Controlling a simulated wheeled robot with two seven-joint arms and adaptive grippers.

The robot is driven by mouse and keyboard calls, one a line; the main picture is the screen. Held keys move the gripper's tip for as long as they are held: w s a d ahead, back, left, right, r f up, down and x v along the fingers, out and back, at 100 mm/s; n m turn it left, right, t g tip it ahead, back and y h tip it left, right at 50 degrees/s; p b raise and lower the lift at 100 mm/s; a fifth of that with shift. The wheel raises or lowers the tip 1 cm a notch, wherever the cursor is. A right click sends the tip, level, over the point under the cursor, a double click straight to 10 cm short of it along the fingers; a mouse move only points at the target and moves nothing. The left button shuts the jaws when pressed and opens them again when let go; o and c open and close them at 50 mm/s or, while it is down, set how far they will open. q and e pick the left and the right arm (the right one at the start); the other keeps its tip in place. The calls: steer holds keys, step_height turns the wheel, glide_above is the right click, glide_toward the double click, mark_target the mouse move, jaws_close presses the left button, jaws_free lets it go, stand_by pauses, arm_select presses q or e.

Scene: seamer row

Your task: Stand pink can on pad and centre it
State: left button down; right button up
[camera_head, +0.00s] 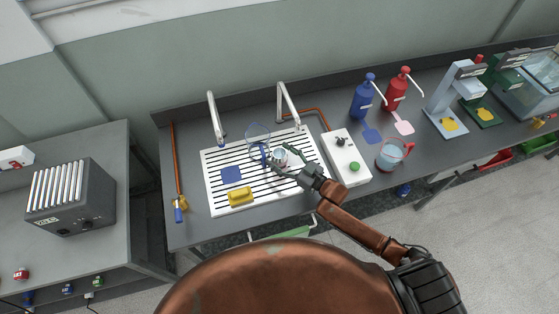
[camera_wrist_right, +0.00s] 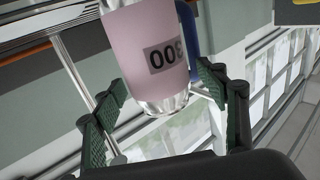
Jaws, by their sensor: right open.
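The pink can (camera_wrist_right: 150,55) has a clear or shiny end and a dark-printed label; it fills the upper middle of the right wrist view. My right gripper (camera_wrist_right: 165,110) is open, with its green ridged fingers on either side of the can; I cannot tell whether they touch it. In the head view the right gripper (camera_head: 282,160) is over the slatted white drainer, and the can (camera_head: 281,155) shows small at its fingers. A flat blue pad (camera_head: 231,174) lies on the drainer to the left. My left gripper is not in view.
A clear vessel with a blue handle (camera_head: 257,133) stands just left of the gripper. A yellow sponge (camera_head: 240,196) lies on the drainer (camera_head: 216,203). Two taps rise behind.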

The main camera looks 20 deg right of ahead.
steer(key=c, duration=1.5)
steer(key=shift+c, duration=1.1)
steer(key=shift+r, duration=0.1)
